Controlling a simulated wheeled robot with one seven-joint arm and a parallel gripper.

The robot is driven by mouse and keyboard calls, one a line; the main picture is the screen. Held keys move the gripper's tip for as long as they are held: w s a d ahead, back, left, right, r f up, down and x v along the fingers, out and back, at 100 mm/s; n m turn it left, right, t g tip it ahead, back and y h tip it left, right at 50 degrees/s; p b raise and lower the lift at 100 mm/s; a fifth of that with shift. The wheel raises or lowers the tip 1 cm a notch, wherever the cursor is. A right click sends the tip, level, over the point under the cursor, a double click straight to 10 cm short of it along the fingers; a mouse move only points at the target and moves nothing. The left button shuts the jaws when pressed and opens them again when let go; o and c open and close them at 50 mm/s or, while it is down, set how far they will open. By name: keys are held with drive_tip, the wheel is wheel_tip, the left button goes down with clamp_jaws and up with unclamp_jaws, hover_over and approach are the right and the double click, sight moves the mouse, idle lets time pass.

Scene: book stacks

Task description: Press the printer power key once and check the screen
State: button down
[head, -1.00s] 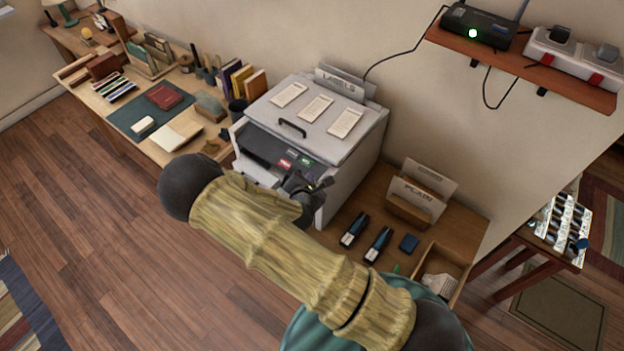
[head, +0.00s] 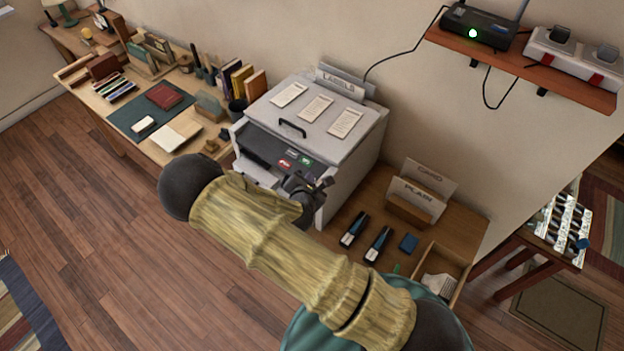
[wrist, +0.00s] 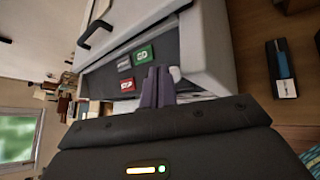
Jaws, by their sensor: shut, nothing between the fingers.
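The printer (head: 350,152) is a pale grey box with a dark front panel. The panel carries a red key (head: 285,163), a green key (head: 306,160) and a small grey key or display (head: 292,152). In the wrist view the red key (wrist: 128,86), green key (wrist: 145,53) and grey piece (wrist: 124,63) show light markings too small to read. A white round piece (wrist: 175,74) sits beside my fingertips. My gripper (wrist: 158,70) is shut and empty, its tips close to the panel beside the keys. I cannot tell whether they touch. No lit screen is clear.
Paper slips (head: 316,107) lie on the printer lid. Staplers (head: 378,244) and a card holder (head: 408,210) stand on the desk right of it. A desk with books (head: 165,96) is to the left. A shelf (head: 560,75) holds a router above right.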

drive_tip(key=shift+f, duration=0.15)
drive_tip(key=shift+w+d+f+b, duration=0.1)
drive_tip(key=shift+w+f+b, duration=0.05)
drive_tip(key=shift+f+b, duration=0.15)
drive_tip(key=shift+f, duration=0.15)
idle(0.7)
drive_tip(key=shift+r+p, duration=0.35)
drive_tip(key=shift+r, duration=0.3)
wheel_tip(320, 180, up, 6)
drive_tip(key=s+a+p, duration=0.1)
drive_tip(key=p, duration=0.3)
drive_tip(key=shift+s+a+f, duration=0.15)
drive_tip(key=shift+s, duration=0.25)
idle(0.8)
